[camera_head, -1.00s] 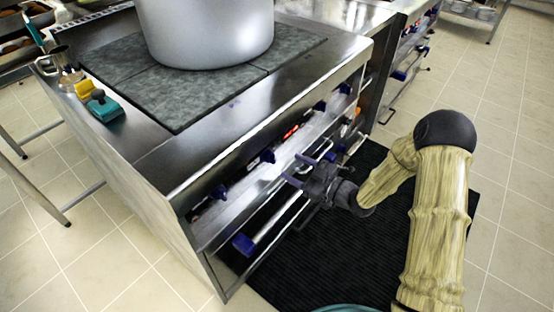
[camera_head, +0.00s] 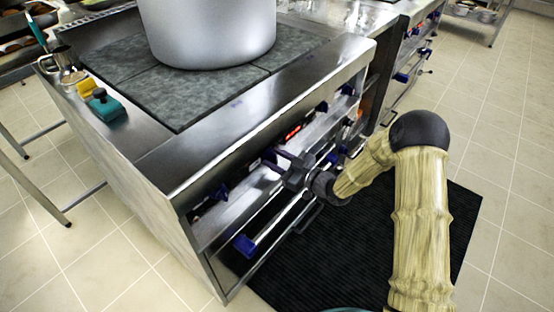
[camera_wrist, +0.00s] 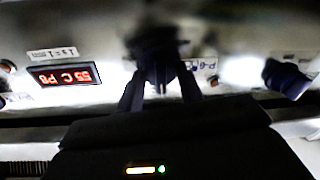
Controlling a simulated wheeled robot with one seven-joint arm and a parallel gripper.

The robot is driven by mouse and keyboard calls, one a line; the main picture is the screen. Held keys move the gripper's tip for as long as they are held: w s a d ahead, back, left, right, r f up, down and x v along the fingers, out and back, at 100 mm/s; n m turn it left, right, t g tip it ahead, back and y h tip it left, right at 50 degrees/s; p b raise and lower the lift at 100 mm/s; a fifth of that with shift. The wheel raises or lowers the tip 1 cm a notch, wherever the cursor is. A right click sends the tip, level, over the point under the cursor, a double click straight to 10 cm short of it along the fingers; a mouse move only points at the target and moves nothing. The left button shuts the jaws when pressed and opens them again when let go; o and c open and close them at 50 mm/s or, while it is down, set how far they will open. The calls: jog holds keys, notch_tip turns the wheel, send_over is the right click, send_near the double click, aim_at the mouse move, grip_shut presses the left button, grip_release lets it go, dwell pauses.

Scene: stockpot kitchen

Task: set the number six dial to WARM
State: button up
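A dark blue dial (camera_wrist: 158,66) on the metal front panel is straight ahead of my gripper in the wrist view. The two fingers of my gripper (camera_wrist: 160,88) are apart, one on each side of this dial; I cannot tell whether they touch it. A small label (camera_wrist: 206,64) beside the dial is too blurred to read for certain. In the head view my gripper (camera_head: 282,160) is at the cooker's front panel (camera_head: 245,178) and hides most of the dial there. The dial's setting cannot be read.
Another blue dial (camera_wrist: 286,78) is to the right in the wrist view, and a red lit display (camera_wrist: 65,75) to the left. In the head view, a rail with a blue end (camera_head: 244,244) runs below the panel. A large pot (camera_head: 208,35) stands on top.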

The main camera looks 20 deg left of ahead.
jog(key=shift+m, duration=0.3)
jog(key=m+p, duration=0.2)
jog(key=m, duration=0.3)
jog(key=shift+w+p, duration=0.1)
jog(key=shift+p, duration=0.2)
jog(key=m+p, duration=0.1)
jog(key=m, duration=0.4)
jog(key=shift+f+t, duration=0.1)
jog(key=shift+t, duration=0.3)
jog(key=shift+m, duration=0.4)
jog(key=o, duration=1)
jog(key=shift+d, duration=0.2)
